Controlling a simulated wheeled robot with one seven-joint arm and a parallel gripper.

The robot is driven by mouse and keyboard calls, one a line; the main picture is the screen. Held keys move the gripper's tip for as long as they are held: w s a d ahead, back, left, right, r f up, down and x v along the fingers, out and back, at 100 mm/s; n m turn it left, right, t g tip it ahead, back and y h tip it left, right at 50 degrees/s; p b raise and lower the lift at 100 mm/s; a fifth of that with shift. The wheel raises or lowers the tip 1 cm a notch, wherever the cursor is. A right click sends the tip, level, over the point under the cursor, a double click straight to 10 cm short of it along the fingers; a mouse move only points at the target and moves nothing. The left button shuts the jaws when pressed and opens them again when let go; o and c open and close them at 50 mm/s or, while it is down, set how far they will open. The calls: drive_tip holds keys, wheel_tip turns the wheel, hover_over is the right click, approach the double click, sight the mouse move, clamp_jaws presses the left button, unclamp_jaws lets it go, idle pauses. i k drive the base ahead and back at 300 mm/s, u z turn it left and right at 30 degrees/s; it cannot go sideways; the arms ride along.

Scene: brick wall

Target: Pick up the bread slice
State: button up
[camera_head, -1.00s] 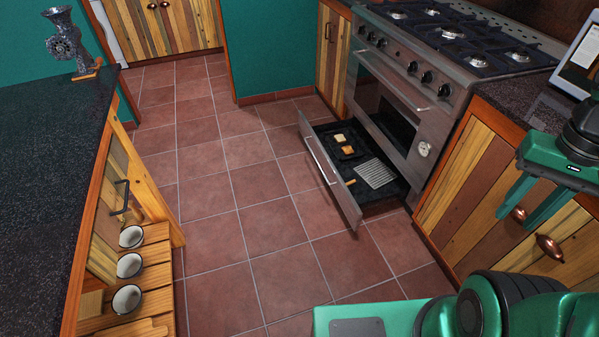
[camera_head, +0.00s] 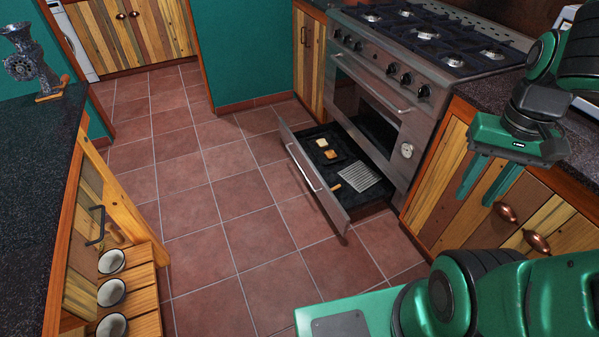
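Two small slices lie on a dark tray in the open drawer (camera_head: 304,168) under the oven. The paler bread slice (camera_head: 322,143) lies at the back and a browner slice (camera_head: 330,155) lies just in front of it. My gripper (camera_head: 482,200) is at the right, in front of the wooden cabinet doors, well apart from the drawer. Its two green fingers point down and left with a gap between them. Nothing shows between them.
A grater-like metal rack (camera_head: 357,176) with a wooden handle lies in the drawer. The oven (camera_head: 385,100) stands behind it. A dark counter (camera_head: 35,170) with a metal grinder (camera_head: 28,62) is at left, with white bowls (camera_head: 111,292) below. The tiled floor (camera_head: 225,210) is clear.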

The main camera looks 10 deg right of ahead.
sight(331, 155)
drive_tip(key=z, duration=0.05)
drive_tip(key=i, duration=1.5)
